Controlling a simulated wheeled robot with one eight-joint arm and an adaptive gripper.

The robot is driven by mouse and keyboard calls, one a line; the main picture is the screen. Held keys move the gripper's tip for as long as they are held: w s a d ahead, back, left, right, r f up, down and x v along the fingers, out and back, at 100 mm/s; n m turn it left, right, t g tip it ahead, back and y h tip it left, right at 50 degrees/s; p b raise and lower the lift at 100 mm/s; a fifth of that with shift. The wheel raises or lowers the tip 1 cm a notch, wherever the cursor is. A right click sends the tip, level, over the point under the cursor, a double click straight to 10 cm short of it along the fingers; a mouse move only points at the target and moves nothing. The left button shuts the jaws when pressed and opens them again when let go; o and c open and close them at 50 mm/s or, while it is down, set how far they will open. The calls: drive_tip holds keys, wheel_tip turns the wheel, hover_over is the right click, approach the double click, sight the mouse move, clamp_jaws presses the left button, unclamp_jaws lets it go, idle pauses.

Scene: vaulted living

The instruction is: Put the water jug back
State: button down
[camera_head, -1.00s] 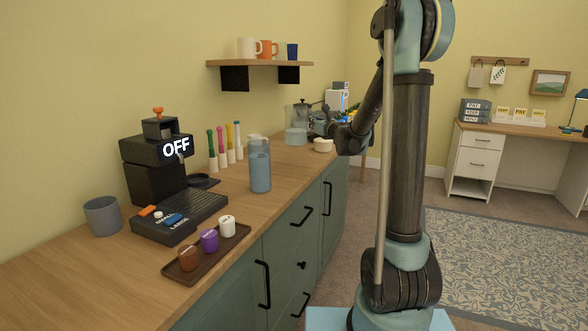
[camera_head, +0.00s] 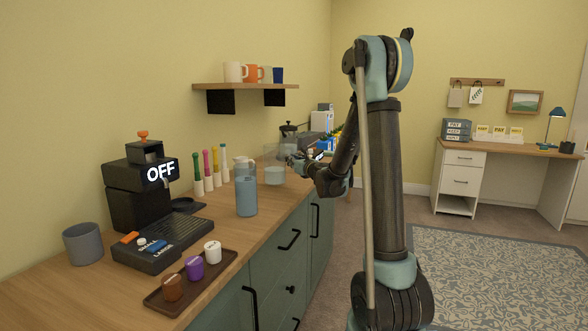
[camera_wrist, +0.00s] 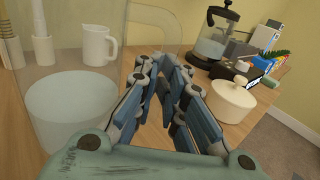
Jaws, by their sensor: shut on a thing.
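The water jug is clear with pale blue water in its lower part. In the head view the jug (camera_head: 274,174) is over the far part of the wooden counter, behind a tall blue glass container (camera_head: 246,192). In the wrist view the jug (camera_wrist: 70,108) fills the left side, upright, with its clear handle reaching toward my fingers. My gripper (camera_wrist: 172,72) is shut on the jug's handle; in the head view my gripper (camera_head: 300,164) is at the jug's right side. Whether the jug's base touches the counter is not clear.
A white pitcher (camera_wrist: 98,45), a lidded white pot (camera_wrist: 232,98) and a French press (camera_wrist: 214,38) stand near the jug. Colored-top bottles (camera_head: 208,170) line the wall. A coffee machine (camera_head: 140,188) and a cup tray (camera_head: 190,284) are nearer. A shelf (camera_head: 245,86) hangs above.

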drive_tip(key=shift+f, duration=1.1)
drive_tip(key=c, duration=1.7)
unclamp_jaws()
